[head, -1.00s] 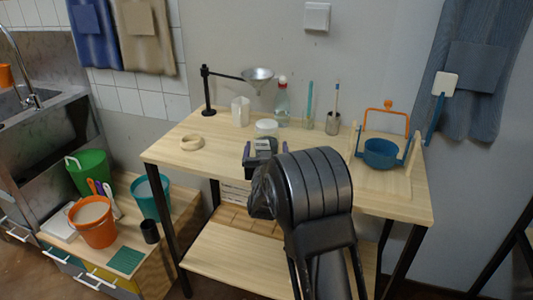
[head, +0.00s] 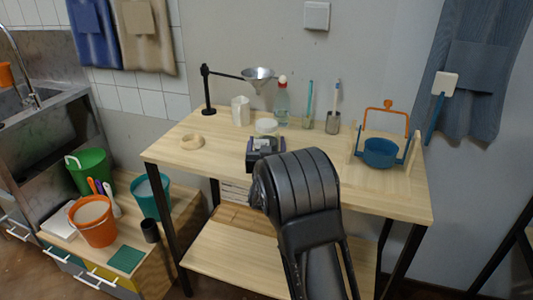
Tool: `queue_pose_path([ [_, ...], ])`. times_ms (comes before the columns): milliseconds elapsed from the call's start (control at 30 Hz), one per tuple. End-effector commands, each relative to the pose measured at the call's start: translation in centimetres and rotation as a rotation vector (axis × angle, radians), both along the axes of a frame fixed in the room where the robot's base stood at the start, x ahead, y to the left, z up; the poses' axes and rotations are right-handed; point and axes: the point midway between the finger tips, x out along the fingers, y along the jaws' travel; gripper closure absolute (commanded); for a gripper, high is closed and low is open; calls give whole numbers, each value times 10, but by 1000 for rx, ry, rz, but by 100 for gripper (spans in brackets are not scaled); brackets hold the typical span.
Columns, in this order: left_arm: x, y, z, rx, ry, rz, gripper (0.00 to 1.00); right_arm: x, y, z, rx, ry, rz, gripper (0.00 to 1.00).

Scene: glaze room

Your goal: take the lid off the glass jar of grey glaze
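A small round container with a pale, whitish lid (head: 266,126) stands on the wooden table, towards the back middle. It seems to be the glaze jar. Its lower part is mostly hidden by my gripper, so I cannot see the glaze clearly. My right gripper (head: 264,147) is over the table just in front of the jar, its dark arm rising from the bottom of the picture. Its fingertips are small and partly hidden, so I cannot tell whether they are apart or touching the jar. My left gripper is not in view.
Behind the jar stand a white jug (head: 240,111), a clear bottle (head: 281,106) and two glasses (head: 308,120) holding sticks.

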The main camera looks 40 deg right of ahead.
Motion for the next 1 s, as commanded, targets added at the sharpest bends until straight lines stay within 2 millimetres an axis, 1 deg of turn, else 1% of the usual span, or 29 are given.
queue_pose_path([
  [33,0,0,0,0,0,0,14,0,0,0,0,0,0,29],
  [67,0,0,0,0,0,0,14,0,0,0,0,0,0,31],
  [900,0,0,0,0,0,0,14,0,0,0,-1,1,0,100],
  [1000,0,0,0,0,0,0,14,0,0,0,-1,1,0,100],
])
